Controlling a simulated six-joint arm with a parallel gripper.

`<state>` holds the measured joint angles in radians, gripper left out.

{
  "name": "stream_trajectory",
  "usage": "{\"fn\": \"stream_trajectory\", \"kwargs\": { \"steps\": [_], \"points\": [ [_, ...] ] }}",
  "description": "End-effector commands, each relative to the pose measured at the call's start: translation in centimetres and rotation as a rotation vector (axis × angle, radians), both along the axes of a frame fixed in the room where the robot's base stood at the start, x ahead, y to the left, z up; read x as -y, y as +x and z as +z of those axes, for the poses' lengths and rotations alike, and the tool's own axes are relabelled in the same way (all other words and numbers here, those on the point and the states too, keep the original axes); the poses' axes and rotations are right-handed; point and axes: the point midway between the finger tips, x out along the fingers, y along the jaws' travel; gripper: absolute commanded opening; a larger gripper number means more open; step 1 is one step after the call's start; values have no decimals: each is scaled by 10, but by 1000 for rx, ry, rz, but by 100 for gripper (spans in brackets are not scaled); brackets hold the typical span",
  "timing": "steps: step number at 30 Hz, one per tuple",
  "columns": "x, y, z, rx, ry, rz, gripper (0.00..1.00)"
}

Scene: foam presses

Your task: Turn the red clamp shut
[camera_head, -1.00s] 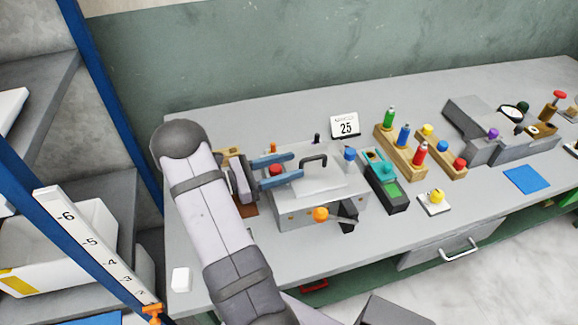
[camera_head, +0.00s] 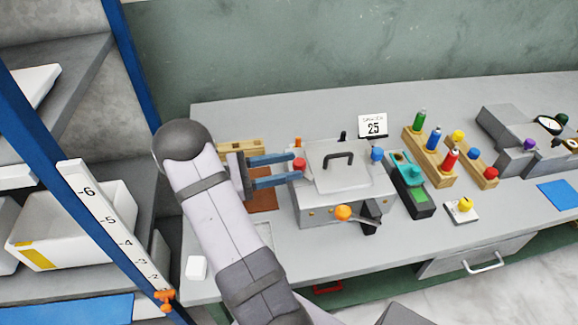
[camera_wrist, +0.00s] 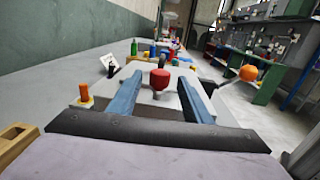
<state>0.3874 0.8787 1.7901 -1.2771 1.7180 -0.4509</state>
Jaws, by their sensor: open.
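The red clamp knob (camera_head: 299,165) sits at the left end of the grey press box (camera_head: 345,185). In the wrist view the red knob (camera_wrist: 159,80) stands between the two blue fingers, nearer their tips. My gripper (camera_head: 298,168) is open, its blue fingers pointing right at the red knob's level, one on each side of it. In the wrist view my gripper (camera_wrist: 160,85) shows clear space between each finger and the knob. I cannot tell how far the clamp is turned.
An orange-knobbed lever (camera_head: 343,213) is on the press front and a blue knob (camera_head: 377,154) at its right end. A sign marked 25 (camera_head: 373,126) stands behind. Wooden racks with coloured bottles (camera_head: 434,140) stand to the right. A white block (camera_head: 196,267) lies front left.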

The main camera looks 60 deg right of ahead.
Motion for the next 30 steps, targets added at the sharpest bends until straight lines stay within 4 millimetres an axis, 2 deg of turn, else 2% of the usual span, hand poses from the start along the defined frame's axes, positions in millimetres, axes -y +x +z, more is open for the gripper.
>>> {"fn": "stream_trajectory", "kwargs": {
  "steps": [6,11,17,30],
  "points": [
    [-21,20,-6,4,-3,5,45],
    [-28,24,-1,1,1,1,45],
    [-21,18,1,-1,0,-2,45],
    [19,-17,1,-2,1,-1,45]
  ]
}}
